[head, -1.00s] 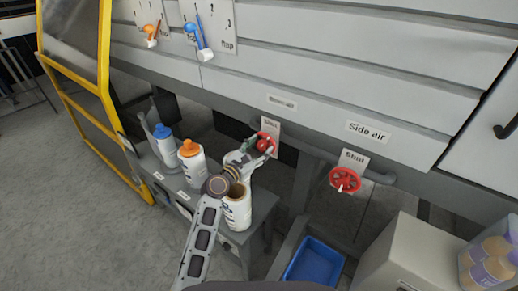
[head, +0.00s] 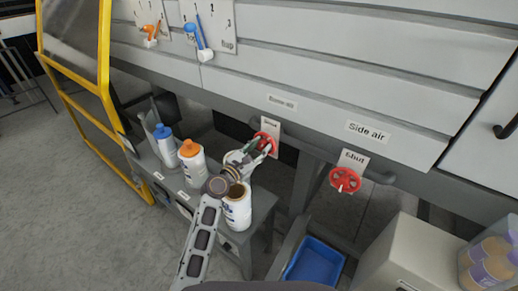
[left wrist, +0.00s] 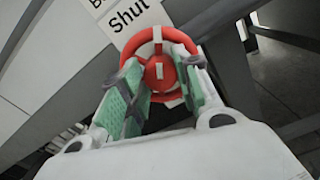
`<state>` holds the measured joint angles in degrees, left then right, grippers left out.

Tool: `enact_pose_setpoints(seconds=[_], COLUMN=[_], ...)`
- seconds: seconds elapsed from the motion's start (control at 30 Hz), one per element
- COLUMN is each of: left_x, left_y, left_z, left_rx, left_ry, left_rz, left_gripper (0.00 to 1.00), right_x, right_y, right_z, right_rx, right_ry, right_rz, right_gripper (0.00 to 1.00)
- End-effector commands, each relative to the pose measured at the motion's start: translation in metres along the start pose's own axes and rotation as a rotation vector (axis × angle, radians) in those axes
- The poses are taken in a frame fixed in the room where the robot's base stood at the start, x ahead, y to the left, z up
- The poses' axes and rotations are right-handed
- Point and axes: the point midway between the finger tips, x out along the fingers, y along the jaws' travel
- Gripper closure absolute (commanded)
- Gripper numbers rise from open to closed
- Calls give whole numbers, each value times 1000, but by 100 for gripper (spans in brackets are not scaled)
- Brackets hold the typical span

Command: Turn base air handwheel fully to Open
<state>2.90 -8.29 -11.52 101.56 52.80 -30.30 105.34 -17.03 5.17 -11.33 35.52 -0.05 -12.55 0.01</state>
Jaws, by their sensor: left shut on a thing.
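The red base air handwheel (head: 267,138) is under the panel's lower edge, left of the side air wheel. It also shows in the left wrist view (left wrist: 159,36), with a "Shut" plate (left wrist: 127,19) beside it. My left gripper (head: 262,147) is at this wheel. In the left wrist view, the green-padded fingers (left wrist: 160,85) are on either side of the wheel's lower part, shut on it. The fingers cover part of the rim. My right gripper is not in view.
A second red handwheel (head: 345,180) is to the right under the "Side air" label (head: 368,131). A blue tray (head: 314,262) is low in front.

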Motion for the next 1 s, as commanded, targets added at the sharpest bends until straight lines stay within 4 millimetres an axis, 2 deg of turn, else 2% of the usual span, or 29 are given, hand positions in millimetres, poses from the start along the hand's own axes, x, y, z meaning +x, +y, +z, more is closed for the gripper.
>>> enact_pose_setpoints(seconds=[0.27, 0.7, 1.0], left_x=[0, 0, 0], left_y=[0, -1, -1], left_z=[0, 0, 0], left_rx=[159, 561, 847], left_ry=[0, -1, -2], left_rz=[-2, -1, -2], left_gripper=[91, 91, 91], right_x=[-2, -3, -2], right_y=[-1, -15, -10], right_z=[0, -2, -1], right_rx=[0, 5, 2], right_ry=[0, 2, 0], right_rz=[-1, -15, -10], right_gripper=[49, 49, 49])
